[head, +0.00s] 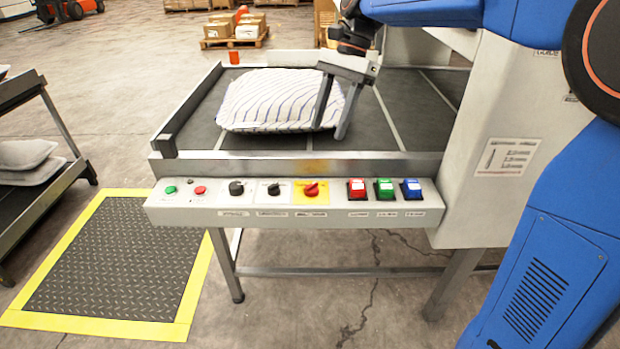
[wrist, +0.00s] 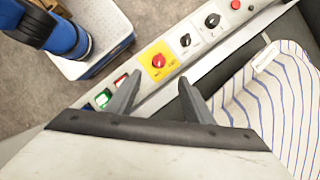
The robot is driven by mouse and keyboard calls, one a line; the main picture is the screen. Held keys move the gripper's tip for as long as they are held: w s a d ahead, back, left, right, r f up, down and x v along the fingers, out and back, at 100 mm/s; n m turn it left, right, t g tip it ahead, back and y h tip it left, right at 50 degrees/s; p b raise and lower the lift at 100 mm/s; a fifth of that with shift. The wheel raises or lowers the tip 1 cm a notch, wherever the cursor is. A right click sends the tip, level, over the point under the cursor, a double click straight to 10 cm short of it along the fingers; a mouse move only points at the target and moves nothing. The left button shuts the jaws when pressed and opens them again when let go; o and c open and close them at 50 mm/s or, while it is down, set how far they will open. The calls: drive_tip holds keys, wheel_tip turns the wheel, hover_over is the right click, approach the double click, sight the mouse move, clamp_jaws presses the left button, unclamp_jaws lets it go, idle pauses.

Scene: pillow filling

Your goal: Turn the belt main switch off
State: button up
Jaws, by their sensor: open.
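The control panel (head: 205,213) runs along the front edge of the belt table. A red rotary switch on a yellow plate (head: 311,190) sits near its middle; it also shows in the wrist view (wrist: 158,61), just beyond my fingertips. Two black knobs (head: 236,188) (head: 273,189) are left of it in the head view. My gripper (head: 333,118) is open and empty, above the belt in front of the striped pillow (head: 270,100). In the wrist view its two fingers (wrist: 160,80) point toward the panel, with the red switch between and beyond them. Small switch labels are unreadable.
Red (head: 357,188), green (head: 385,188) and blue (head: 411,189) push buttons sit right of the switch. A green button (head: 170,190) and a red one (head: 199,190) are at the far left. A white machine housing (head: 480,150) stands at the right. A rack with pillows (head: 30,175) stands left.

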sight(310, 185)
drive_tip(key=x, duration=1.5)
drive_tip(key=shift+f, duration=0.15)
drive_tip(key=shift+c, duration=0.2)
drive_tip(key=c, duration=1)
